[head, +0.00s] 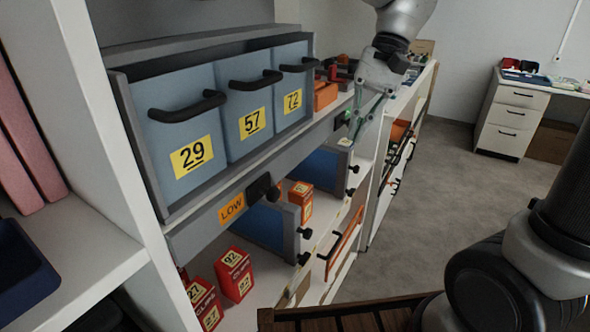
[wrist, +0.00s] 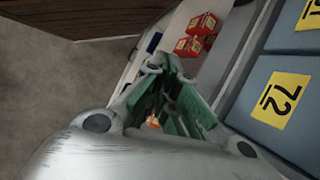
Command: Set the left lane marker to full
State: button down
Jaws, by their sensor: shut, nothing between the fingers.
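The left lane marker is on the grey rail under the blue bins in the head view. It shows an orange plate reading LOW (head: 231,208), with a black block (head: 262,188) just to its right. A second black block (head: 342,118) with a small green spot sits farther along the rail, beside my gripper (head: 357,128). My gripper is shut and empty, pointing down at the rail's far end, well away from the LOW plate. Whether it touches the second block I cannot tell. In the wrist view its green-padded fingers (wrist: 168,78) come together.
Blue bins 29 (head: 178,125), 57 (head: 247,105) and 72 (head: 292,90) with black handles stand above the rail. Red boxes (head: 234,274) and an orange box (head: 301,196) sit on the shelf below. The floor (head: 430,215) at right is clear, with a white drawer desk (head: 510,115) beyond.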

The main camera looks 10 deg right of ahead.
aim_at(267, 192)
jog(key=s+a+r+m+g+y, duration=0.1)
jog(key=s+a+r+m+g, duration=0.1)
jog(key=a+r+m, duration=0.2)
jog(key=shift+a+r+m+g+y, duration=0.3)
jog(key=shift+a+r+m+y, duration=0.1)
jog(key=shift+r+m, duration=0.3)
jog(key=shift+s, duration=0.1)
jog(key=s+a+r+x, duration=0.1)
jog(key=x, duration=1.2)
jog(key=shift+s+r, duration=0.15)
jog(key=shift+r, duration=0.2)
jog(key=shift+s+a, duration=0.1)
jog(key=shift+a, duration=0.1)
